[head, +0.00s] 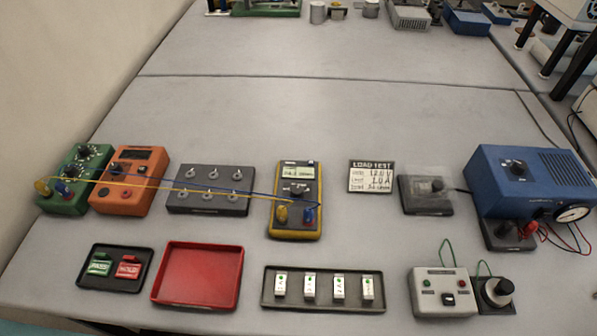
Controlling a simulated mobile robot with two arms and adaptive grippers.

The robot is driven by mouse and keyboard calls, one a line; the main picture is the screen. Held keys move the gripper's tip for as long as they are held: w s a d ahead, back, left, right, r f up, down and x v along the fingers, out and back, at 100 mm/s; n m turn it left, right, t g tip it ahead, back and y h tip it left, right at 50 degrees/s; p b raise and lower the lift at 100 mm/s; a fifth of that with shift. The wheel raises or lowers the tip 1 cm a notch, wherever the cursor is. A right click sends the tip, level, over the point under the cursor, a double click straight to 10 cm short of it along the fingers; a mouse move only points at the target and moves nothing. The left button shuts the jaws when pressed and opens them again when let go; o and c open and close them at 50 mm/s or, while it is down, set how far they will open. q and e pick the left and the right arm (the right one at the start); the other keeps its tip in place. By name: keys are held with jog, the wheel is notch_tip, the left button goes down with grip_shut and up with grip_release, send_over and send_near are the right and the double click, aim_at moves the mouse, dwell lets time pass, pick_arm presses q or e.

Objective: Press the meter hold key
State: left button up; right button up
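A yellow and dark handheld meter (271,213) lies on the table in the middle of the head view. Its lit display (299,171) is at the top, with a dial (295,189) below it. Small keys seem to sit between display and dial, but they are too small to tell which one is the hold key. A yellow plug (282,214) and a blue plug (309,214) are in its lower part. Neither of my grippers is in view, and nothing touches the meter's keys.
Yellow and blue leads run left from the meter, over the grey terminal block (208,210) and orange box (124,200), to the green box (60,203). A sign (371,176) and blue supply (520,190) stand right. Trays (197,303) line the front.

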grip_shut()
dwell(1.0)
